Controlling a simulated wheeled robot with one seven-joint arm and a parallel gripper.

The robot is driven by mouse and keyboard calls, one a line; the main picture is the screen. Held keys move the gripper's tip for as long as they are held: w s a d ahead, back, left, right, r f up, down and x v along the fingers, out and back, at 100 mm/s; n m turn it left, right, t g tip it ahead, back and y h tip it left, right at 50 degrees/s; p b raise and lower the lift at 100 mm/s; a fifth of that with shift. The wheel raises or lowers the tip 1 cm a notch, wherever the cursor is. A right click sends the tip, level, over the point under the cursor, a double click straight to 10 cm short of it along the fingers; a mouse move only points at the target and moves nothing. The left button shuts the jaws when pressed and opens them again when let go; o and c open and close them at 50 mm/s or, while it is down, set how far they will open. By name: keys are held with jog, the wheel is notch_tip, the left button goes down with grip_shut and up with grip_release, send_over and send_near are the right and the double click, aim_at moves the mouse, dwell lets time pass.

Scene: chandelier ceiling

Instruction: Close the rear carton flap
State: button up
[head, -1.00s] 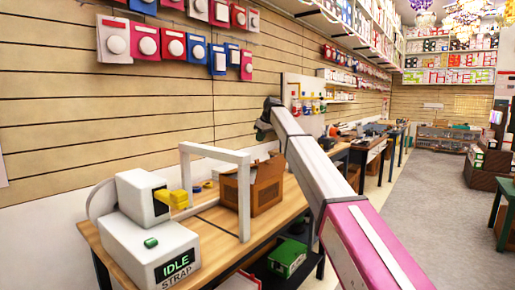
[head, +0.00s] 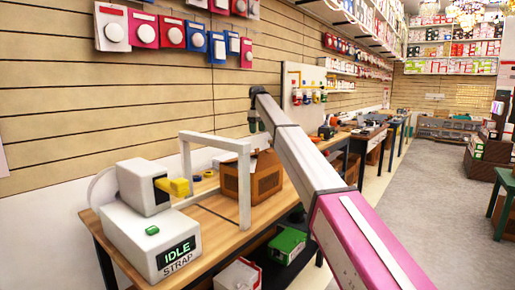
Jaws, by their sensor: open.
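A brown carton (head: 264,181) stands on the wooden bench, just behind and right of a white frame. Its upper edges show raised cardboard at the top, but the rear flap cannot be told apart clearly at this size. My arm reaches in from the lower right. My gripper (head: 253,127) hangs from the arm's far end, pointing down, above and behind the carton and near the slatted wall. It is open and looks empty; its fingers are small and dark. No contact with the carton shows.
A white strapping machine (head: 150,245) reading IDLE stands at the bench's left, with a yellow part (head: 178,187). A white arch frame (head: 244,190) rises beside the carton. Boxes sit below the bench (head: 211,212). A tool board (head: 304,88) is on the wall behind.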

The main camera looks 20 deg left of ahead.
notch_tip(320, 180, down, 10)
jog(key=shift+r, duration=0.1)
dwell(0.4)
